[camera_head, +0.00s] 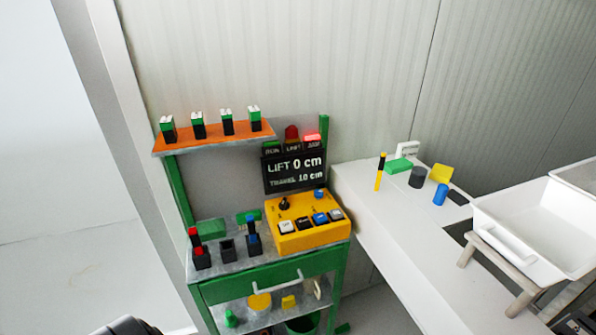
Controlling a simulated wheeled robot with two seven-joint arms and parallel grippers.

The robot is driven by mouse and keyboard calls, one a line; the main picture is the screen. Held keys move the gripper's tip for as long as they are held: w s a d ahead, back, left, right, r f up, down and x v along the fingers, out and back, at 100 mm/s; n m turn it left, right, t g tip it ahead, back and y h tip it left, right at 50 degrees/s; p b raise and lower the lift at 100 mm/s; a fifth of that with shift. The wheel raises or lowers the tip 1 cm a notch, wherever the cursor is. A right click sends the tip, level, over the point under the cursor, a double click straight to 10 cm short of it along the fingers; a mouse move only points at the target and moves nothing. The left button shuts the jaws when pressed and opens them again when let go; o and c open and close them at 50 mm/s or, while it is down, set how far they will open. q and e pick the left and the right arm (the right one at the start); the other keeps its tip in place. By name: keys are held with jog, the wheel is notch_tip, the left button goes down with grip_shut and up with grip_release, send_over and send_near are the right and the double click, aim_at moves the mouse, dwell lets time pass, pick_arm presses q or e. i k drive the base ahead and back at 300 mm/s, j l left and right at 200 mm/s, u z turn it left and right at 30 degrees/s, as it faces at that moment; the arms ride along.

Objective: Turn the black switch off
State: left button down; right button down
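A yellow control box (303,221) stands on the green-framed workstation. A black toggle switch (284,203) rises from its upper left; I cannot tell whether it is on or off. A blue knob (319,193) sits at the upper right. A display (294,172) behind the box reads "LIFT 0 cm" and "TRAVEL 10 cm". Neither gripper shows; only dark parts of my arms appear at the bottom edge.
An orange shelf (213,138) holds several green-and-black blocks. Black holders (201,258) with red and blue pieces stand left of the box. A white table (365,206) at the right carries small coloured parts and a white bin (534,232) on a wooden stand.

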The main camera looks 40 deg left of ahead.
aim_at(284, 206)
jog(key=u, duration=1.25)
